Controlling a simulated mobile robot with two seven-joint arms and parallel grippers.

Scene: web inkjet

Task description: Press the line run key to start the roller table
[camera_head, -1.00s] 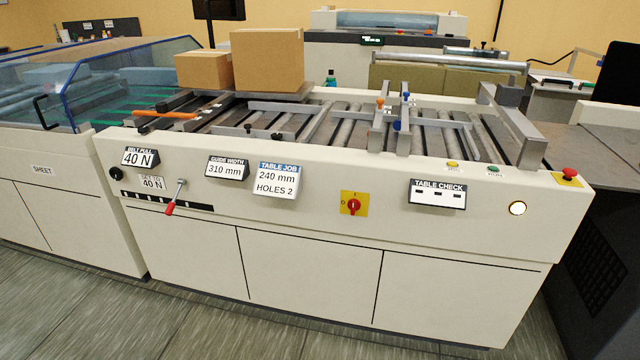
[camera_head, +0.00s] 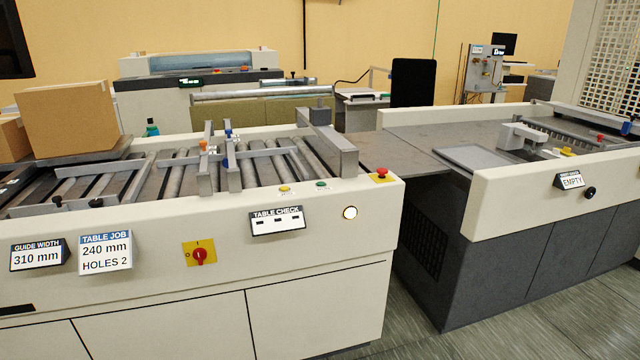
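The roller table (camera_head: 300,290) fills the left and middle of the head view, with grey rollers on top. On its top front rail sit a yellow key (camera_head: 285,189) and a green key (camera_head: 321,184); their small labels are too small to read. A red stop button (camera_head: 381,172) on a yellow plate is at the rail's right end. A red rotary switch (camera_head: 199,255) on a yellow plate is on the front panel. A round white lamp (camera_head: 350,212) glows at the panel's right. Neither of my grippers is in view.
Cardboard boxes (camera_head: 68,118) stand at the far left of the table. A sign reads TABLE CHECK (camera_head: 277,220); another reads 240 mm, HOLES 2 (camera_head: 105,251). A dark-based machine (camera_head: 540,270) stands to the right. Green floor (camera_head: 440,345) is clear in front.

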